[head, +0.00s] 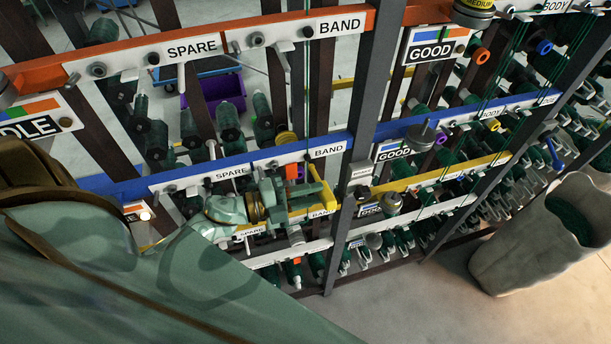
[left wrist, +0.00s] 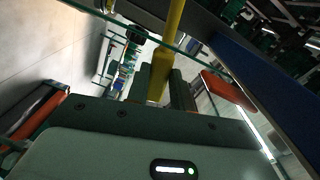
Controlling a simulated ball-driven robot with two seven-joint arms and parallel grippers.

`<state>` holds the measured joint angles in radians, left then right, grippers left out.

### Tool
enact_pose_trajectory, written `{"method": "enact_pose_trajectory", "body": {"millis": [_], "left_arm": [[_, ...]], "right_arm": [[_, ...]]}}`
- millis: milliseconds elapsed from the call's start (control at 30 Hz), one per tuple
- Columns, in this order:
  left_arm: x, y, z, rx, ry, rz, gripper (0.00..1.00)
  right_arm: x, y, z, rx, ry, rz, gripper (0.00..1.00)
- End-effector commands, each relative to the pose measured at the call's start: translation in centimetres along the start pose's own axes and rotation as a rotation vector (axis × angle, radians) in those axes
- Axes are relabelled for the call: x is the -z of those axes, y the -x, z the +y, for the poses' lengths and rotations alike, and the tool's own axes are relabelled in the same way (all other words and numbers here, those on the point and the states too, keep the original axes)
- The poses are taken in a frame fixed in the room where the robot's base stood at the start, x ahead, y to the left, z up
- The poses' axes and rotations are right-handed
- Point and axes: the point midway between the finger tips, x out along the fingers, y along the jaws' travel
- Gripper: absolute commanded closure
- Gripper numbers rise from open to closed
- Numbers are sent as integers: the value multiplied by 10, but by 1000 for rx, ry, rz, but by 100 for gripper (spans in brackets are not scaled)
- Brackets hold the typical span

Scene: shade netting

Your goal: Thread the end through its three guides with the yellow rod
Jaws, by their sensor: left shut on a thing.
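My left gripper (head: 300,193) reaches in on its green arm to the rack, near the lower BAND label. It is shut on the yellow rod (head: 326,192), whose bent yellow end shows just beyond the fingers. In the left wrist view the yellow rod (left wrist: 174,35) runs up from between the dark fingers (left wrist: 162,82). A thin green yarn (left wrist: 150,38) crosses that view close to the rod; I cannot tell whether they touch. Green yarns (head: 487,85) also run down the right part of the rack. I cannot pick out the three guides or the loose end. My right gripper is not in view.
The rack has orange, blue (head: 250,160) and yellow rails, dark uprights (head: 345,150) and many green bobbins (head: 229,118). Metal pegs stick out from the white label strips (head: 300,33). A pale bin (head: 505,265) stands at the right, with bare floor beside it.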

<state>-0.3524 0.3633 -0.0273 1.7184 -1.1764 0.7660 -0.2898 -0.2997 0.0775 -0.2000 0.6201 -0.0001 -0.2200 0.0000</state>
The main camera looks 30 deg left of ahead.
Motion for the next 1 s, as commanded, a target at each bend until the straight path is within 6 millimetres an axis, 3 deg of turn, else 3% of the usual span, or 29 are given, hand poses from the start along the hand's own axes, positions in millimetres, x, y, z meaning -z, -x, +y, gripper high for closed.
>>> {"method": "enact_pose_trajectory", "body": {"millis": [633,1000], "left_arm": [[76,0,19,0,2,0,100],[86,-1,22,0,-1,-1,100]], "right_arm": [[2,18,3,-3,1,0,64],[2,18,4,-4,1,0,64]]}}
